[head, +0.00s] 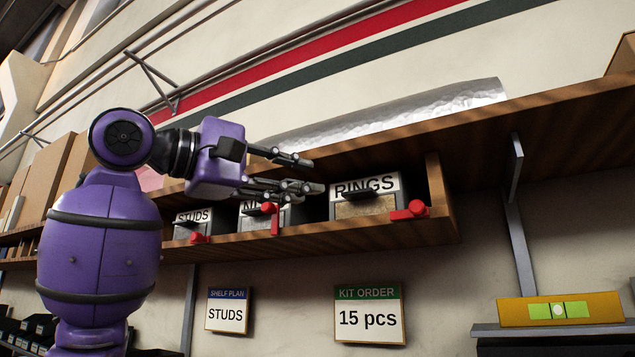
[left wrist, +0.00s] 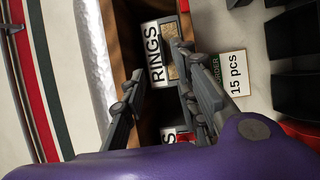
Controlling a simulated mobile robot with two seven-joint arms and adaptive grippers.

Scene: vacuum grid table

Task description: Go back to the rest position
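My left gripper (head: 316,175) is raised in front of the shelf's bins, its fingers apart with nothing between them. It also shows in the left wrist view (left wrist: 158,62), with a gap between the fingers and the RINGS bin (left wrist: 154,54) beyond them. In the head view the fingertips overlap the area just left of the RINGS bin (head: 365,200); whether they touch anything cannot be told. My right gripper is in neither view.
The wooden shelf (head: 330,240) also holds a STUDS bin (head: 190,225) and a middle bin whose label is partly hidden by my gripper. Red levers stick out at the bins' fronts. Below hang a STUDS shelf plan (head: 227,310) and a 15 pcs kit order (head: 369,315).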

